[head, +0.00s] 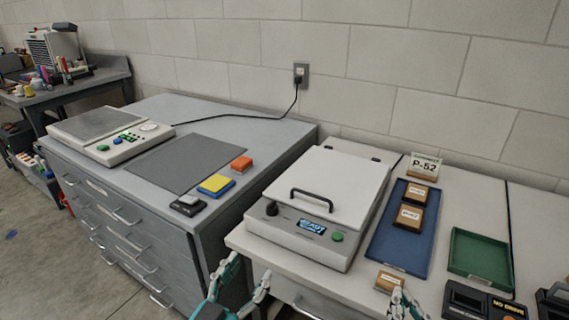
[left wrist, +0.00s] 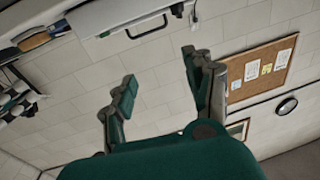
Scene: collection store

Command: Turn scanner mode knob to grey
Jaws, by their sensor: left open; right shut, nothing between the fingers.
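The scanner (head: 297,232) is a pale box with a closed white lid and black handle, on the light bench at the centre of the head view. Its dark mode knob (head: 271,208) is on the front panel, left of a small lit display (head: 311,226) and a green button (head: 337,237). The knob's setting is too small to read. My left gripper (head: 243,282) is open and empty, in front of and below the scanner's front left corner, apart from the knob. It also shows in the left wrist view (left wrist: 158,70). My right gripper (head: 402,301) is shut and empty at the bottom edge.
Right of the scanner are a blue tray (head: 378,248) with brown labelled blocks, a loose block (head: 389,282), a green tray (head: 481,258) and a P-52 sign (head: 424,167). A grey drawer cabinet (head: 225,141) stands left. The left wrist view shows a corkboard (left wrist: 283,75).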

